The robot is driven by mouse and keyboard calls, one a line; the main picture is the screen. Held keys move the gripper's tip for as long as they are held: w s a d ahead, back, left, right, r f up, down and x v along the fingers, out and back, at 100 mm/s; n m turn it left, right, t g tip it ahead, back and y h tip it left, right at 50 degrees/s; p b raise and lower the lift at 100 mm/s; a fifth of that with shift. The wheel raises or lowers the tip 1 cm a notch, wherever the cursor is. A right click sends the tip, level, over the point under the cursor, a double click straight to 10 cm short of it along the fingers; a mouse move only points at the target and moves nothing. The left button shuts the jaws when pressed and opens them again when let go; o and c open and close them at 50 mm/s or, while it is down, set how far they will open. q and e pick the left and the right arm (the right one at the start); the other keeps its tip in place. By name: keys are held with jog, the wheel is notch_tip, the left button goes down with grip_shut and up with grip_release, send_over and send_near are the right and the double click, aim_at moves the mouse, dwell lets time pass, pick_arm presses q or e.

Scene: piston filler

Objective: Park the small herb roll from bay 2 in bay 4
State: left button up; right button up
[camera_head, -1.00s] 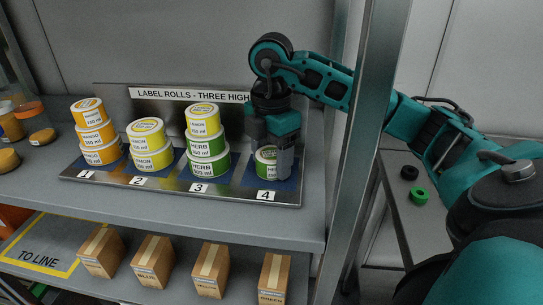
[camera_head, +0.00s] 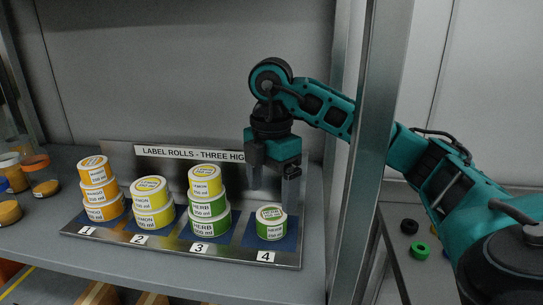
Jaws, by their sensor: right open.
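The small herb roll (camera_head: 271,224), white with a green label, stands upright and alone in bay 4 on the blue pad behind the "4" plate. My right gripper (camera_head: 273,188) is open and empty just above it, with its two fingers clear of the roll. Bay 2 holds two stacked lemon rolls (camera_head: 152,204) with yellow labels. My left gripper is out of view.
Bay 3 holds a lemon roll (camera_head: 205,180) on two herb rolls (camera_head: 209,215). Bay 1 holds a stack of mango rolls (camera_head: 101,190). The label rack (camera_head: 170,252) sits on a grey shelf. A metal post (camera_head: 371,150) stands in front of my right arm.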

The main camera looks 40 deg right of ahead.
aim_at(271, 214)
pick_arm(q)
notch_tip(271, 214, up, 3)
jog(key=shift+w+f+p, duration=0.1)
jog(key=shift+p, duration=0.85)
pick_arm(e)
notch_tip(271, 214, up, 5)
jog(key=shift+r, duration=0.1)
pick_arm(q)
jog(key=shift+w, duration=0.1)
